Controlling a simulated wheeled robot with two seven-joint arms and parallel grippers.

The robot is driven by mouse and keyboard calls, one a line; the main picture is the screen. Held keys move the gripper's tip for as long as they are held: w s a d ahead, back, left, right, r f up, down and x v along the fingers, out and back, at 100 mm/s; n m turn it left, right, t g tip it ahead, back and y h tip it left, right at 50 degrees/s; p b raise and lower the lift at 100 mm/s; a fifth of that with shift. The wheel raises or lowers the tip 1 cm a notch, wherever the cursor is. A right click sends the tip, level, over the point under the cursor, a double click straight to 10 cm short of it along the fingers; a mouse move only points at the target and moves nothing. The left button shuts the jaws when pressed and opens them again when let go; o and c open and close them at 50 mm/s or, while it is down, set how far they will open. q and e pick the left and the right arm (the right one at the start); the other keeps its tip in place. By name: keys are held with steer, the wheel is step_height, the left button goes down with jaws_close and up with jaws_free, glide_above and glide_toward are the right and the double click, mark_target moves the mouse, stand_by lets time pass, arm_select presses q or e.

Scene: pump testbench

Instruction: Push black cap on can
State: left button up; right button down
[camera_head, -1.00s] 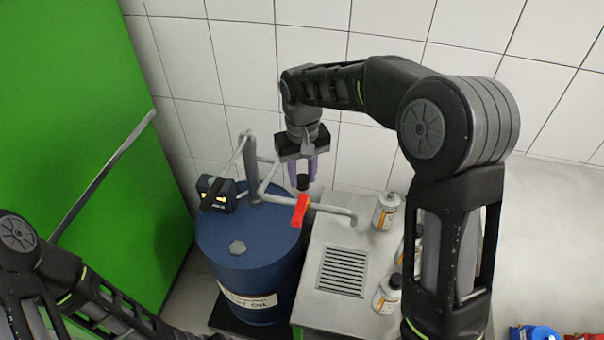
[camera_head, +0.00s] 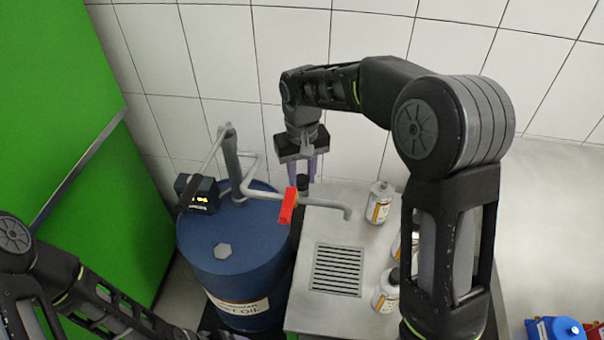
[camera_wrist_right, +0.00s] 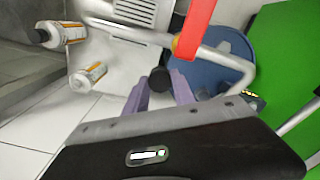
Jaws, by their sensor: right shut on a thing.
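My right gripper (camera_head: 304,172) has purple fingers pointing down, shut on a small black cap (camera_head: 303,183). The cap also shows between the fingertips in the right wrist view (camera_wrist_right: 160,80). The gripper hangs behind the red-handled tap, left of the cans. A white and orange can (camera_head: 379,203) stands upright at the back of the metal bench, with a pale top and no black cap; it also shows in the wrist view (camera_wrist_right: 88,77). A front can (camera_head: 386,292) has a black top. A third can (camera_head: 396,250) is partly hidden by my right arm. My left gripper is not visible.
A blue oil barrel (camera_head: 228,270) with a grey pipe (camera_head: 325,204) and red handle (camera_head: 287,206) stands left of the bench. The bench has a drain grate (camera_head: 337,270). A tiled wall (camera_head: 350,150) is close behind. Blue items (camera_head: 556,329) lie lower right.

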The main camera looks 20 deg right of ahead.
mark_target(303, 179)
step_height(303, 179, down, 4)
steer(key=b, duration=0.3)
steer(key=shift+d+f, duration=0.1)
arm_select(q)
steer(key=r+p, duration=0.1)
steer(key=p, duration=0.4)
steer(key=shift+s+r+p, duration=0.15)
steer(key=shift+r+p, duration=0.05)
steer(key=shift+p, duration=0.1)
arm_select(e)
steer(key=w+d+f+n, duration=0.1)
steer(key=w+d, duration=0.1)
steer(key=d, duration=2.4)
steer(key=shift+w+d, duration=0.2)
steer(key=shift+w, duration=0.05)
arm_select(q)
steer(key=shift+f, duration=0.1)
arm_select(e)
steer(key=shift+f, duration=0.2)
arm_select(q)
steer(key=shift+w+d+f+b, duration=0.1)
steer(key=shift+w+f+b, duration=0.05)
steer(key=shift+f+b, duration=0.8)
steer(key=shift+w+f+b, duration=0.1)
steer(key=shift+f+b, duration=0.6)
steer(key=shift+b, duration=0.35)
arm_select(e)
steer(key=shift+f, duration=2.95)
